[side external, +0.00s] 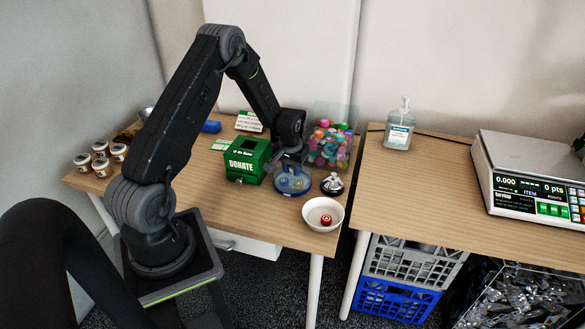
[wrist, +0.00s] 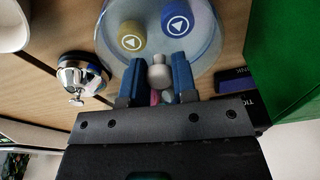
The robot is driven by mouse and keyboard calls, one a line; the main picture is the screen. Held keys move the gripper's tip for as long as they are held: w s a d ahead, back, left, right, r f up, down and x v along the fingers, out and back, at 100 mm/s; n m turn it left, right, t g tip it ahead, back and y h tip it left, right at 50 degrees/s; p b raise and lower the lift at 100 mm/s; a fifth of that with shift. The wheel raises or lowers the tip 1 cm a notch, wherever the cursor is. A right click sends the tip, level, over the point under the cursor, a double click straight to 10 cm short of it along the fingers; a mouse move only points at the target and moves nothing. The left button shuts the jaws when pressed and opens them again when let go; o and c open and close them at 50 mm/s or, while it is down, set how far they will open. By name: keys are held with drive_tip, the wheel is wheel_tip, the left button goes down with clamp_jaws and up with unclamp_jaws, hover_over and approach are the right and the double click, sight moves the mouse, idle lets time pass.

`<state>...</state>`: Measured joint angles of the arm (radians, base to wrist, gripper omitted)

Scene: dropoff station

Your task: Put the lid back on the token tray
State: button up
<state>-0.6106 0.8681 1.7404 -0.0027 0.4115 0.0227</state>
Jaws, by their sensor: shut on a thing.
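In the wrist view, a yellow token (wrist: 131,36) and a blue token (wrist: 173,19) show through the clear lid (wrist: 153,48). My gripper (side external: 290,168) is over the tray, pointing down. In the wrist view its blue fingers (wrist: 157,68) are shut on the lid's grey knob (wrist: 159,76). I cannot tell whether the lid rests on the tray rim or hangs just above it.
A green donation box (side external: 243,160) is close to the left of the tray. A silver bell (side external: 332,184) and a white bowl (side external: 334,204) with a red item (side external: 326,219) stand to the right. A clear bin of colourful pieces (side external: 328,147) is behind. Jars (side external: 103,168) stand far left.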

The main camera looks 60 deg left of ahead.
idle(0.4)
drive_tip(key=o, duration=1.5)
drive_tip(key=shift+r, duration=3.5)
drive_tip(key=shift+c, duration=0.2)
clamp_jaws()
drive_tip(key=shift+f, duration=0.3)
